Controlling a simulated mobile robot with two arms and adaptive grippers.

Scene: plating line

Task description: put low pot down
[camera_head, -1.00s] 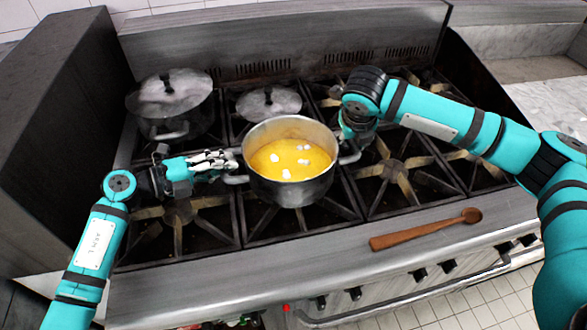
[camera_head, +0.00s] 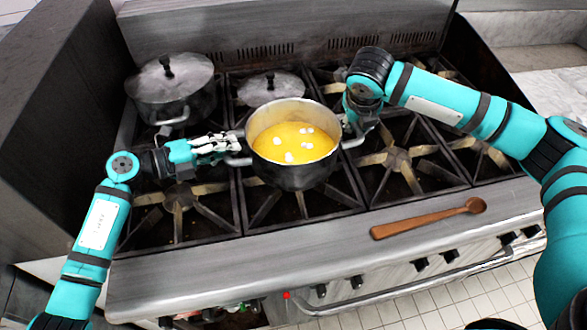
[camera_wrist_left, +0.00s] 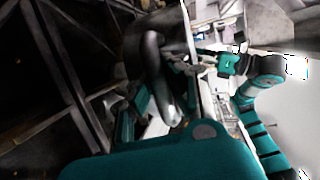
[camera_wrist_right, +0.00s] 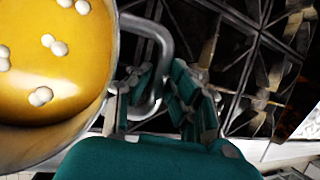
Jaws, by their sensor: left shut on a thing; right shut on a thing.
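The low pot (camera_head: 293,172) is a dark metal pot filled with yellow liquid with several white pieces floating in it. It is level over the middle front burner; I cannot tell whether it touches the grate. My left gripper (camera_head: 232,146) is shut on its left handle (camera_head: 238,161), and that handle shows dark in the left wrist view (camera_wrist_left: 158,75). My right gripper (camera_head: 350,127) is shut on its right handle (camera_head: 354,142). In the right wrist view, this handle (camera_wrist_right: 158,42) passes between the fingers.
A large lidded pot (camera_head: 172,100) stands at the back left of the stove. A smaller lidded pot (camera_head: 272,87) is behind the low pot. A wooden spoon (camera_head: 428,218) lies on the front ledge. The front burners to the left and right (camera_head: 397,160) are bare.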

